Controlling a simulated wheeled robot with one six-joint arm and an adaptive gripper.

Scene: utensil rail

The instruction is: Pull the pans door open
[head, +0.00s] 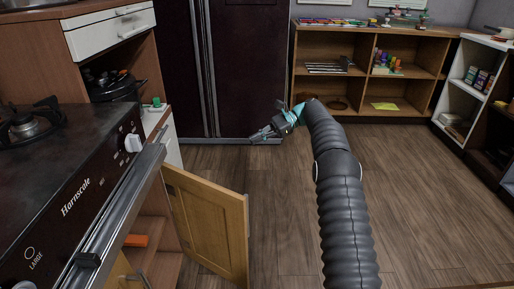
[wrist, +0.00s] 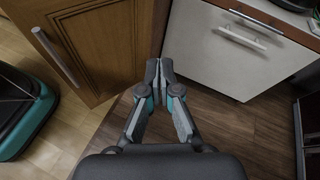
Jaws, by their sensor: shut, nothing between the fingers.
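A wooden cabinet door (head: 208,222), likely the pans door, stands swung open below the stove in the head view. Its cabinet interior shows behind it. In the wrist view a wooden panelled door (wrist: 95,40) with a metal bar handle (wrist: 54,57) fills the upper left. My gripper (head: 257,135) is shut and empty, out over the floor beyond the door in the head view. In the wrist view my gripper (wrist: 158,72) has its fingertips together beside the door's right edge, away from the handle. Whether they touch the edge I cannot tell.
A stove (head: 75,175) with a metal front rail stands at the left. A dark fridge (head: 235,70) stands behind. A white front (wrist: 232,45) with a bar handle is right of the gripper in the wrist view. Open shelves (head: 350,75) line the back; the right floor is clear.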

